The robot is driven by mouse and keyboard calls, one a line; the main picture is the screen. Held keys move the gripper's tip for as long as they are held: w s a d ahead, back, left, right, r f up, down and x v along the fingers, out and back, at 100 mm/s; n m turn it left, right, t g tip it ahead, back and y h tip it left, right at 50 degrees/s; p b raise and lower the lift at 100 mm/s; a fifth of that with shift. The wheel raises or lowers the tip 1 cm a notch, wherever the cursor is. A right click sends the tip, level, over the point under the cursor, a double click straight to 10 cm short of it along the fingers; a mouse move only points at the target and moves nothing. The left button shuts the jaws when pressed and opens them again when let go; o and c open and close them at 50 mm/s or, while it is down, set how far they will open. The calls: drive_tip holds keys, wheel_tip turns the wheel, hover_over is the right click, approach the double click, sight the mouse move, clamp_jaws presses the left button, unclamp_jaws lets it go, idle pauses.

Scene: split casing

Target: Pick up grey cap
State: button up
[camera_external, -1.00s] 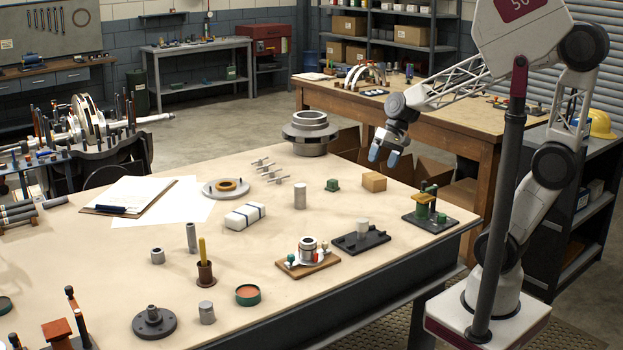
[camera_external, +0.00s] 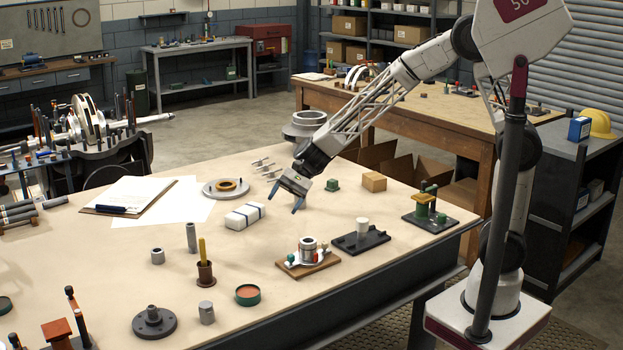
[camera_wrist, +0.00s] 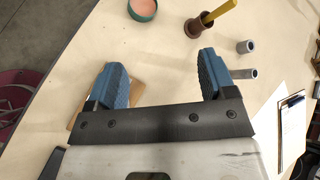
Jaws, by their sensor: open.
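I cannot tell for sure which part is the grey cap. A short grey cylinder with a rounded top (camera_external: 207,312) stands near the table's front left. A short hollow grey ring (camera_external: 157,256) and a taller grey tube (camera_external: 191,237) stand further back; both also show at the right of the wrist view. My gripper (camera_external: 286,204) is open above the middle of the table, fingers pointing down. The upright grey cylinder seen there earlier is now hidden by it. In the wrist view my gripper (camera_wrist: 160,58) has only bare table between its fingers.
A brown cup with a yellow rod (camera_external: 204,268) and a green-rimmed dish (camera_external: 248,295) stand at front. A wooden board with a small assembly (camera_external: 308,258), a dark plate (camera_external: 375,240) and a white wrapped block (camera_external: 245,216) lie around my gripper. Bare table lies between.

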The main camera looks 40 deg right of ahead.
drive_tip(key=s+a+f+m+y, duration=0.15)
drive_tip(key=a+f, duration=0.25)
drive_tip(key=a, duration=0.4)
drive_tip(key=s+a+f+m, duration=0.1)
drive_tip(key=a+f+m, duration=0.1)
drive_tip(key=a+f, duration=0.35)
drive_tip(key=m+y, duration=0.2)
drive_tip(key=m, duration=0.2)
approach(209, 303)
drive_tip(key=shift+g+h, duration=0.25)
drive_tip(key=shift+g, duration=0.15)
drive_tip(key=x, duration=0.5)
drive_tip(key=shift+w, duration=0.4)
drive_tip(key=shift+a, duration=0.1)
drive_tip(key=shift+x, duration=1.25)
drive_tip(key=shift+a, duration=0.1)
drive_tip(key=shift+x, duration=2.5)
drive_tip(key=shift+s+r, duration=0.1)
